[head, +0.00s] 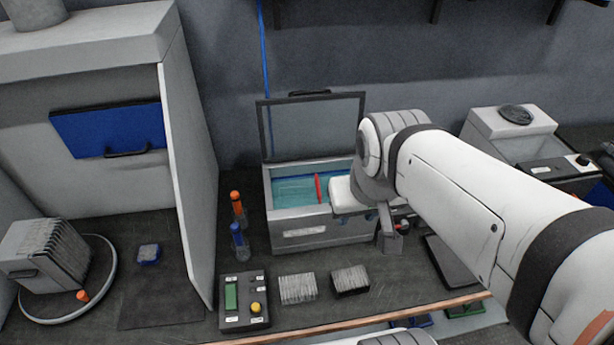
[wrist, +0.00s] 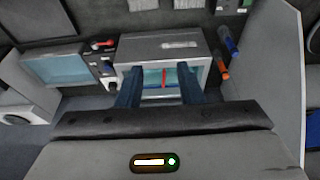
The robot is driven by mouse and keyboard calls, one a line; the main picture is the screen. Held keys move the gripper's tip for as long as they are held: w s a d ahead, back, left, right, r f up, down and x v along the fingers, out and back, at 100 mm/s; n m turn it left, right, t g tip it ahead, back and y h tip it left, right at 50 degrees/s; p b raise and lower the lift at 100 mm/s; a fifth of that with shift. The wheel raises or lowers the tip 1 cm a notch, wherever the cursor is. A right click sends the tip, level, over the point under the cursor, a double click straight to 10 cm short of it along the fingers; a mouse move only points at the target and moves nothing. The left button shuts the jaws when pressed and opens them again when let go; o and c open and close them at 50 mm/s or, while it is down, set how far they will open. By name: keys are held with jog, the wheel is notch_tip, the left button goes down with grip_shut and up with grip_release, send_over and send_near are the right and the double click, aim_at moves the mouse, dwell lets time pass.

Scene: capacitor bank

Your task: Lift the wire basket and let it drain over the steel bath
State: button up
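The steel bath (head: 318,231) stands at the middle of the bench with its framed clear lid (head: 310,127) raised at the back. Teal liquid (head: 293,190) shows inside. A red bar (head: 318,188) stands out in the bath; it may be the basket's handle. The wire basket's mesh cannot be made out. My gripper (wrist: 160,82) is open above the bath in the wrist view. Its two dark blue fingers are apart, with the red bar (wrist: 163,78) appearing between them. Whether they are level with it cannot be told. The head view mostly hides the fingers behind my arm.
Orange-capped (head: 236,201) and blue-capped (head: 238,238) bottles stand just left of the bath. A control box (head: 244,301) and two slide racks (head: 297,289) (head: 350,281) lie in front. A tall grey panel (head: 187,190) rises at left.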

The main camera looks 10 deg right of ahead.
jog(key=shift+o, duration=0.6)
jog(key=m+g+y, duration=0.1)
jog(key=g+y, duration=0.1)
jog(key=g, duration=0.1)
send_over(319, 189)
jog(key=d, duration=0.1)
notch_tip(319, 189, down, 22)
jog(key=shift+f, duration=0.5)
jog(key=f, duration=0.2)
jog(key=a+f+p, duration=0.1)
jog(key=f, duration=0.4)
jog(key=shift+a+f, duration=0.1)
jog(key=shift+a, duration=0.15)
